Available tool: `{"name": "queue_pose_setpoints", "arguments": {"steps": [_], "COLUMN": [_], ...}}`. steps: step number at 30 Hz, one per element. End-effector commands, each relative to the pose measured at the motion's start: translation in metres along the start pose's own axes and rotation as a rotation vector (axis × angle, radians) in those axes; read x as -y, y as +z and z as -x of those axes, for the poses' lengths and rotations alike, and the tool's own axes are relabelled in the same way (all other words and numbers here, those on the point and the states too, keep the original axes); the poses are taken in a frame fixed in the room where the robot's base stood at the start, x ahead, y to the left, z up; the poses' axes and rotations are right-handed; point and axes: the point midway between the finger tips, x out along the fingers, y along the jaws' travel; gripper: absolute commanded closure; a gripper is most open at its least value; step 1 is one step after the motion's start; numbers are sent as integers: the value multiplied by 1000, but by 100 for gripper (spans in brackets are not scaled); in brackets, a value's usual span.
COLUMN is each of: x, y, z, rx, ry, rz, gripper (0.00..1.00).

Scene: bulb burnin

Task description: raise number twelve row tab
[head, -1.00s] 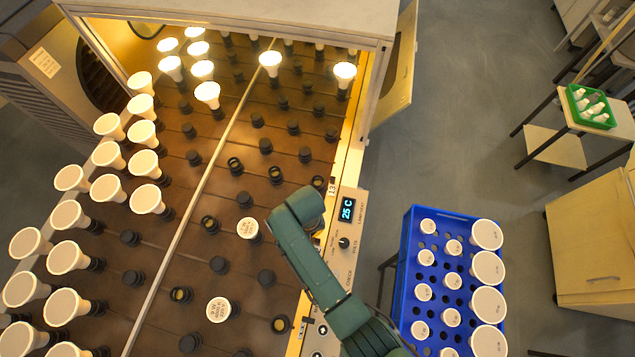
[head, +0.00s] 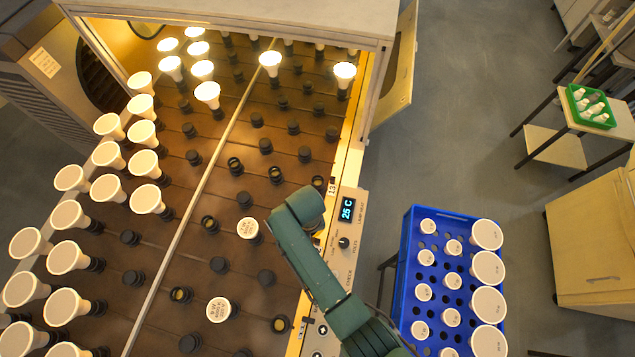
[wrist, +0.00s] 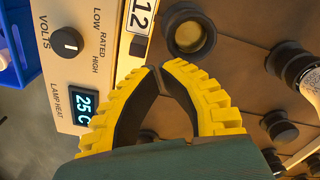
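The number twelve row tab (wrist: 141,18) is a white plate with a black 12 in a dark frame. It lies along the cream edge rail at the top of the wrist view. My gripper (wrist: 160,67) has yellow ribbed fingers with black inner pads. The fingertips nearly meet just below the tab's dark lower end, with nothing visible between them. Whether they touch the tab I cannot tell. In the head view my green arm reaches over the rail and hides the fingers. A small numbered plate (head: 331,187) shows just beyond the arm's end, too small to read surely.
A control panel with a 25 C display (head: 347,210) and a volts knob (wrist: 66,43) lies beside the fingers. An empty socket (wrist: 189,32) is close right of the tab. A blue crate (head: 408,245) of bulbs stands right of the rack. Lit bulbs (head: 207,92) stand at the back.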

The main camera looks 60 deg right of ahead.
Motion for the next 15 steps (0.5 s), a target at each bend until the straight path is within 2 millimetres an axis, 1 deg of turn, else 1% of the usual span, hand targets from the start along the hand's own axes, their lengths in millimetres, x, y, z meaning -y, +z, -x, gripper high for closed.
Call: {"name": "queue_pose_setpoints", "arguments": {"steps": [15], "x": [0], "y": [0], "z": [-6], "rx": [-1], "ry": [0], "rz": [0], "gripper": [100]}}
